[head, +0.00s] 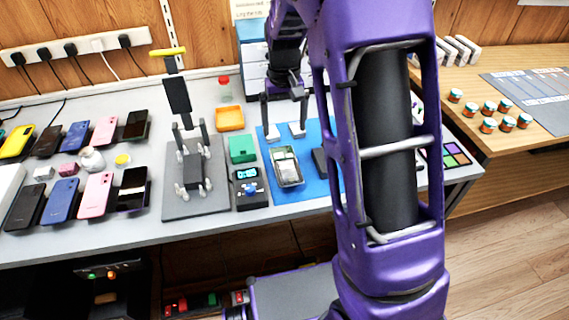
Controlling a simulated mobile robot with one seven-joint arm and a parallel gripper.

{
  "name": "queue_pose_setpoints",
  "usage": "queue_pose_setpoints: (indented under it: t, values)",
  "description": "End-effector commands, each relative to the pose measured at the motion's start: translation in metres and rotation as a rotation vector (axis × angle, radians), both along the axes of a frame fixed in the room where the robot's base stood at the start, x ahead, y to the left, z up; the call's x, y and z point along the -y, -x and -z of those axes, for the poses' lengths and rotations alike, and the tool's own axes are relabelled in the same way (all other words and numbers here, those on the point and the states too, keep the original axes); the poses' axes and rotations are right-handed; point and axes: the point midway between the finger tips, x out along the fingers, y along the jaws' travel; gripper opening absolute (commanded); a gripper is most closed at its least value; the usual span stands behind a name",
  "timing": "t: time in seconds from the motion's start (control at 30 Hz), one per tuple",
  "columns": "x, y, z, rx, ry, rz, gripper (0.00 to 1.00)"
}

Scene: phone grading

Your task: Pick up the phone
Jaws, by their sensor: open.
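My gripper (283,130) hangs open and empty over the back part of a blue mat (283,205), its fingers pointing down. Just in front of the fingers, an opened phone (287,168) lies on the mat, with pale green inner parts showing; the fingers appear apart from it. A dark object (320,160) lies on the mat to its right, partly hidden by my arm. Several more phones lie in two rows at the left, including a yellow phone (17,142), a pink phone (95,195) and a black phone (133,188). Which phone is meant cannot be told.
A fixture with a black upright (178,95) stands on a grey plate (197,205) left of the mat. A small device with a display (249,187), a green box (242,149) and an orange tray (230,119) stand between.

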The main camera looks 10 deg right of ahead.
Motion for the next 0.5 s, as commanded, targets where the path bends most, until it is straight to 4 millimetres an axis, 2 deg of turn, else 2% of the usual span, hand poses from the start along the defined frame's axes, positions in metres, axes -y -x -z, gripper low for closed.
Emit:
queue_pose_setpoints:
  t: [0.03, 0.2, 0.33, 0.5]
  values:
    - [0.0, 0.001, 0.015, -0.004, 0.0, 0.001, 1.0]
    - [0.0, 0.001, 0.048, -0.002, 0.001, 0.0, 1.0]
    - [0.0, 0.0, 0.062, 0.0, 0.0, 0.001, 1.0]
    - [0.0, 0.0, 0.069, 0.001, 0.0, 0.002, 1.0]
